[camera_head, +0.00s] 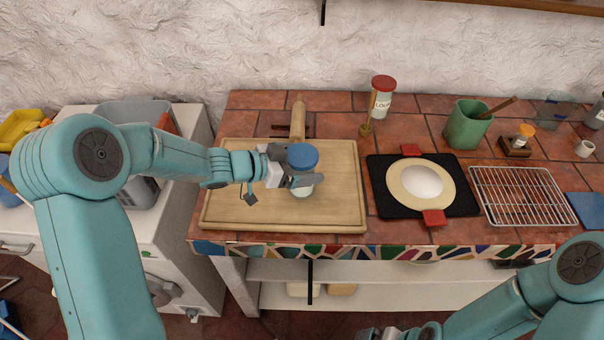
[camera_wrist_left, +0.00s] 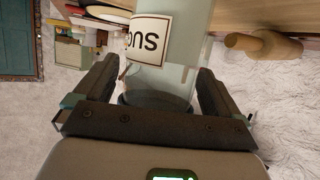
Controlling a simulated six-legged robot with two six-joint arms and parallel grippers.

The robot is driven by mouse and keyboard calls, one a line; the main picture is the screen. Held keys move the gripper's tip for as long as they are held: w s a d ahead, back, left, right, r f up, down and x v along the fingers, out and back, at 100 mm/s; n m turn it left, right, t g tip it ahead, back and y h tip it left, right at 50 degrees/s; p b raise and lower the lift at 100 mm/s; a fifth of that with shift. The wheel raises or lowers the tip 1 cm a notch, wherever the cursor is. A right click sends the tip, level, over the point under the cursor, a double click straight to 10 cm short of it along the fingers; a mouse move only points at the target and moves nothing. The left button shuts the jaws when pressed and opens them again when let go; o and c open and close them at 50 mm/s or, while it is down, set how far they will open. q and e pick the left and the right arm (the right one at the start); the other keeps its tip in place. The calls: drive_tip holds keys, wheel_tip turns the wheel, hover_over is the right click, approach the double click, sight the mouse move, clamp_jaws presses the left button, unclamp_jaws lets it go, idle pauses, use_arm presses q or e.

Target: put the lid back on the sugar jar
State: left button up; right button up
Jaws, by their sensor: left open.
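The sugar jar (camera_head: 302,191) stands upright on the wooden board, and its blue lid (camera_head: 303,156) sits on top. My left gripper (camera_head: 302,181) is open around the jar's upper part, just below the lid in the head view. In the left wrist view its two fingers (camera_wrist_left: 152,92) stand on either side of the jar, with gaps visible. Whether the lid is fully seated cannot be told. Only a small part of my right gripper (camera_head: 382,333) shows at the bottom edge.
A red-lidded jar (camera_head: 382,98) stands behind right. A plate (camera_head: 410,204) on a black mat, a wire rack (camera_head: 522,196) and a green pot (camera_head: 466,125) fill the right side.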

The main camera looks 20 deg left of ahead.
use_arm(q)
drive_tip(key=shift+s, duration=0.1)
drive_tip(key=c, duration=1.3)
drive_tip(key=shift+c, duration=0.2)
drive_tip(key=shift+r, duration=0.15)
wheel_tip(320, 180, up, 20)
drive_tip(key=p, duration=0.5)
